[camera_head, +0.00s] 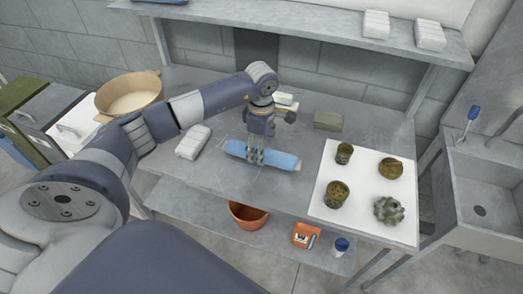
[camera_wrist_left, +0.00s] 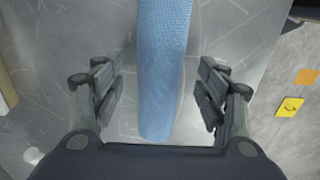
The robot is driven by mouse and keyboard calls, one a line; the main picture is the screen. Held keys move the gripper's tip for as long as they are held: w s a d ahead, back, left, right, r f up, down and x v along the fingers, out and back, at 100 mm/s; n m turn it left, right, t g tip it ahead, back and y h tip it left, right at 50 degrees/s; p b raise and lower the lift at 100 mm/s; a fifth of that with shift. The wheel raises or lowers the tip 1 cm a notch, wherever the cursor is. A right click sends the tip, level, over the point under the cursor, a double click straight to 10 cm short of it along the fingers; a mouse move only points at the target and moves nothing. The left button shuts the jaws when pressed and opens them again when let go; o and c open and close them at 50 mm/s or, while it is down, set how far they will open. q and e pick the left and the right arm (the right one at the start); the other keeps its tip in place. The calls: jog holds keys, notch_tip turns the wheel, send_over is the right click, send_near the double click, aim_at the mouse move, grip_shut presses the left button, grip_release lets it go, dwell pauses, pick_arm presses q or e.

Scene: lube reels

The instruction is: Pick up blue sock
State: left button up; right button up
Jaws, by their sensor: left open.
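The blue sock (camera_head: 281,159) lies on the grey metal table, long and narrow, running left to right in the head view. In the left wrist view the blue sock (camera_wrist_left: 163,70) runs down the middle between my fingers. My left gripper (camera_head: 256,158) is over the sock's middle in the head view, partly covering it. In the left wrist view the left gripper (camera_wrist_left: 160,97) is open, with one finger on each side of the sock and gaps between. My right gripper is in neither view.
A white mat (camera_head: 361,213) with several greenish-brown parts covers the table's right side. A white pack (camera_head: 193,142) lies left of the sock, and a green block (camera_head: 328,121) lies behind it to the right. A tan bowl (camera_head: 129,94) stands at the left. A sink (camera_head: 490,195) is at the right.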

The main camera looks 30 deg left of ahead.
pick_arm(q)
jog(key=shift+f, duration=0.95)
jog(key=shift+c, duration=0.2)
jog(key=c, duration=1.1)
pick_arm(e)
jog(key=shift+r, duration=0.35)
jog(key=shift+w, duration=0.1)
